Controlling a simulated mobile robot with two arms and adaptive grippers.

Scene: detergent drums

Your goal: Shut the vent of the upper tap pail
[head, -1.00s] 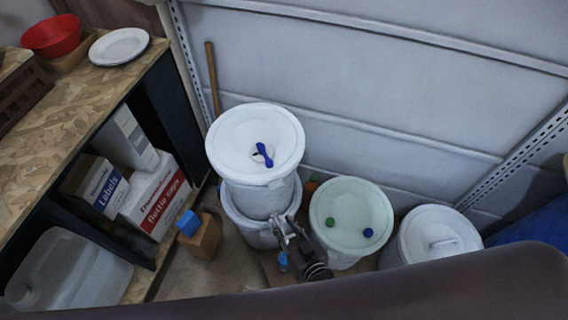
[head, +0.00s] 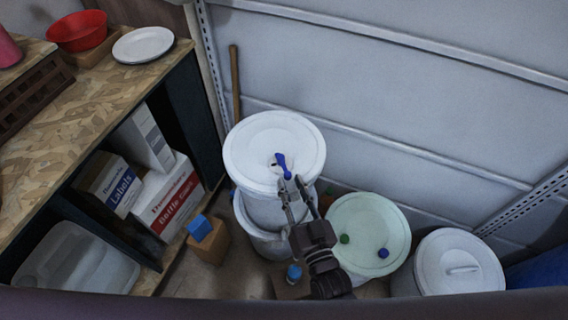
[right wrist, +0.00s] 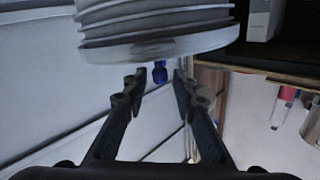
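The upper tap pail (head: 262,150) is white and round and stands stacked on a lower white pail (head: 250,232). A blue vent lever (head: 281,160) lies on its lid, with a small dark spot beside it. My right gripper (head: 292,184) is at the lid's front edge, its fingertips close to the lever's near end. In the right wrist view, the ribbed pail (right wrist: 160,25) fills the top, and the blue lever (right wrist: 160,72) shows between and beyond the spread, empty fingers (right wrist: 158,80). Contact cannot be told. My left gripper is out of view.
A pale green lidded pail (head: 372,220) with green and blue caps and a white lidded pail (head: 445,275) stand to the right. A shelf (head: 100,115) with boxes is on the left. A blue block (head: 199,228) sits on a brown block (head: 208,247). The wall is close behind.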

